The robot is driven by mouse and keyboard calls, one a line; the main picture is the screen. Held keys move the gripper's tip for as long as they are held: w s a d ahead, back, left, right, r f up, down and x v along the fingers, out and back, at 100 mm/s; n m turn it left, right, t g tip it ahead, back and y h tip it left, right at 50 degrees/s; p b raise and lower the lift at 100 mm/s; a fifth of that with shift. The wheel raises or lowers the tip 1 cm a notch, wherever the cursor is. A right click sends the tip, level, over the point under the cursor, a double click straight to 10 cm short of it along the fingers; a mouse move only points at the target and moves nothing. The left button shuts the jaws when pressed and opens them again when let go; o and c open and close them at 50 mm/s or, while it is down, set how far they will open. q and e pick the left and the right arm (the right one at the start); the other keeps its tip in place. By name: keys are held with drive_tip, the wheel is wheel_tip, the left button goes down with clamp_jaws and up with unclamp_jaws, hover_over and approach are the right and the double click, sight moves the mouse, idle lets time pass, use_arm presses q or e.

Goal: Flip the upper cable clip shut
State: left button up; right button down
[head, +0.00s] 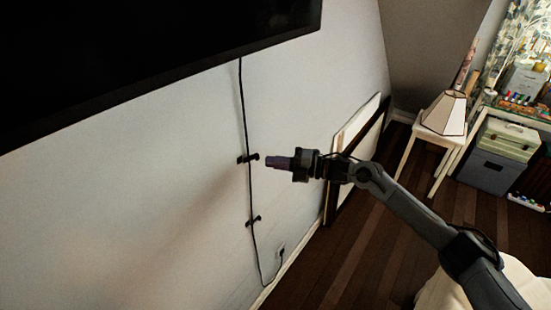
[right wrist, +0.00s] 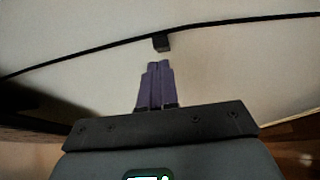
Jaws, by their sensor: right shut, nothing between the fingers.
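The upper cable clip (head: 241,160) is a small black piece on the white wall at the black cable (head: 243,105), with dark parts on both sides of it. Its flap position is too small to tell. The lower clip (head: 254,220) sits further down the same cable. My right gripper (head: 267,162) points left, its shut purple fingers just right of the upper clip with a small gap seen. In the right wrist view the shut fingertips (right wrist: 158,64) are just below a black clip block (right wrist: 161,42) on the cable (right wrist: 100,49). My left gripper is not in view.
A large black screen (head: 150,40) hangs above. The cable runs down to a wall outlet (head: 281,251). Framed panels (head: 350,125) lean on the wall behind my right arm. A lamp (head: 445,113) on a white stool stands at the right. The wall left of the cable is clear.

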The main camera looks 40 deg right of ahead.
drive_tip(key=b+v, duration=0.2)
drive_tip(key=v, duration=0.9)
drive_tip(key=shift+w, duration=0.15)
